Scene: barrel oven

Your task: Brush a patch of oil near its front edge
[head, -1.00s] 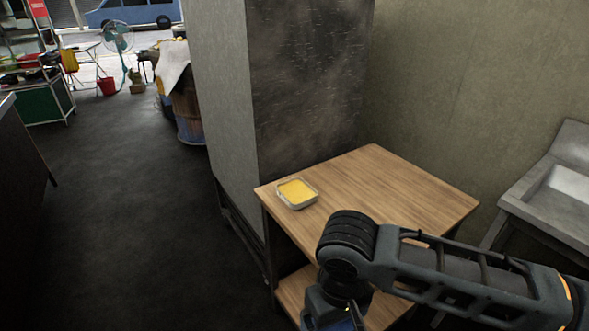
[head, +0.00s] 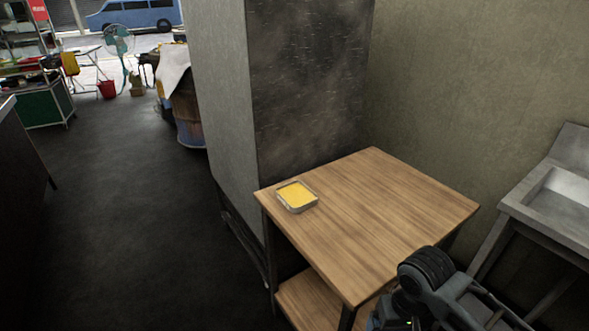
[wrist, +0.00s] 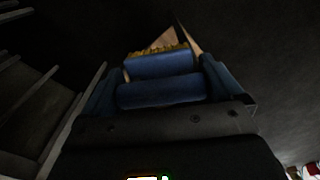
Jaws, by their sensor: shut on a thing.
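A small, square, shallow dish (head: 281,198) filled with yellow oil (head: 297,194) sits on the wooden table top, close to its left corner. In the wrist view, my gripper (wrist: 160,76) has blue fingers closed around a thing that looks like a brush. Only a ragged, yellowish bristle-like edge (wrist: 160,51) shows beyond the blue parts; the rest of it is hidden. In the head view my arm is at the lower right, beside the table's front right side, apart from the dish. The gripper itself is cut off there.
The wooden table (head: 390,210) is otherwise bare and has a lower shelf (head: 308,302). A grey pillar (head: 225,110) stands behind its left side. A metal sink (head: 560,195) is at the right. Open dark floor (head: 130,230) lies to the left.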

